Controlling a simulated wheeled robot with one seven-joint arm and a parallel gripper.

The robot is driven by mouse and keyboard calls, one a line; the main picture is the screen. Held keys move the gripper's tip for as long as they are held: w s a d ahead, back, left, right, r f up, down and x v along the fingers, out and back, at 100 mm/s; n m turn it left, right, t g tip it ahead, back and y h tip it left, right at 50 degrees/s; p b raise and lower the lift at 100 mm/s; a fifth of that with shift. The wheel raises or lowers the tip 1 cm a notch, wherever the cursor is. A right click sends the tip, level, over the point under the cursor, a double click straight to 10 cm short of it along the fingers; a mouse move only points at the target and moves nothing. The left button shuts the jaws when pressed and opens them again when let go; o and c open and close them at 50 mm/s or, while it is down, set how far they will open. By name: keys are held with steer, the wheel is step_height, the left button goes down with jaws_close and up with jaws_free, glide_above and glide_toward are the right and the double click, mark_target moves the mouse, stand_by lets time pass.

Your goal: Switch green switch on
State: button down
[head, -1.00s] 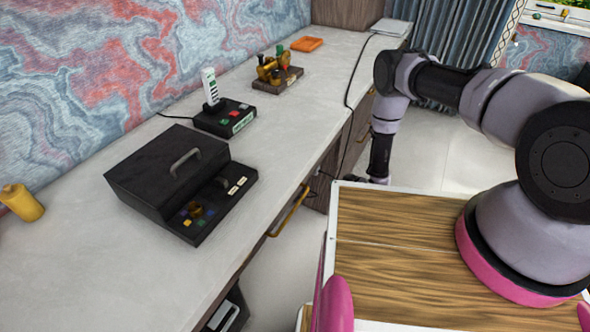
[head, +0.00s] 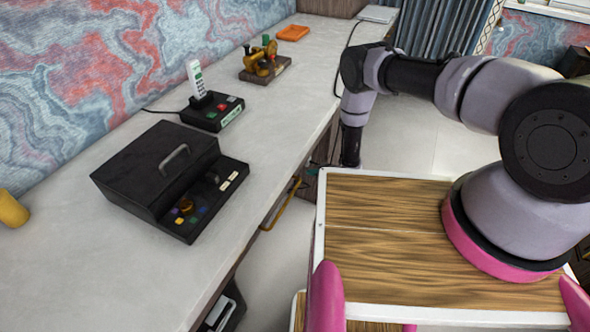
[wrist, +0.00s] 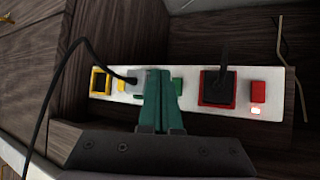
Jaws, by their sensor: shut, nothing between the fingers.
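In the wrist view a white power strip (wrist: 190,76) is fixed to dark wood. The green switch (wrist: 178,87) shows just right of my gripper (wrist: 160,74), partly hidden by it. My gripper's teal fingers are together and empty, pointing at the green part of the strip. Whether they touch it I cannot tell. A yellow socket (wrist: 100,83) and yellow switch (wrist: 121,86) are at the left. A plugged red socket (wrist: 217,100) and red switch (wrist: 258,92) with a lit lamp are at the right.
A black cable hangs over the desk's edge. A wood-topped surface (head: 390,215) lies below my arm.

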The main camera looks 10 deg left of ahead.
steer(key=shift+w+a+f, duration=0.1)
steer(key=shift+w+a, duration=0.2)
steer(key=shift+a, duration=0.55)
steer(key=shift+w+a+f, duration=0.1)
steer(key=shift+w+a, duration=0.15)
steer(key=shift+a, duration=0.55)
steer(key=shift+a, duration=0.1)
stand_by(0.7)
steer(key=shift+w+a, duration=0.15)
steer(key=shift+a, duration=0.15)
steer(key=shift+w+a+f, duration=0.1)
steer(key=shift+a, duration=0.15)
stand_by(0.6)
steer(key=shift+d, duration=0.1)
steer(key=shift+s+d, duration=0.25)
steer(key=shift+d, duration=0.35)
steer(key=shift+s+d+r, duration=0.15)
steer(key=shift+s+d, duration=0.15)
steer(key=shift+d, duration=0.45)
steer(key=shift+s+d+r, duration=0.1)
steer(key=shift+s+d, duration=0.15)
steer(key=shift+d, duration=0.55)
steer(key=shift+s+d+r, duration=0.15)
steer(key=shift+s+d, duration=0.15)
steer(key=shift+d, duration=0.45)
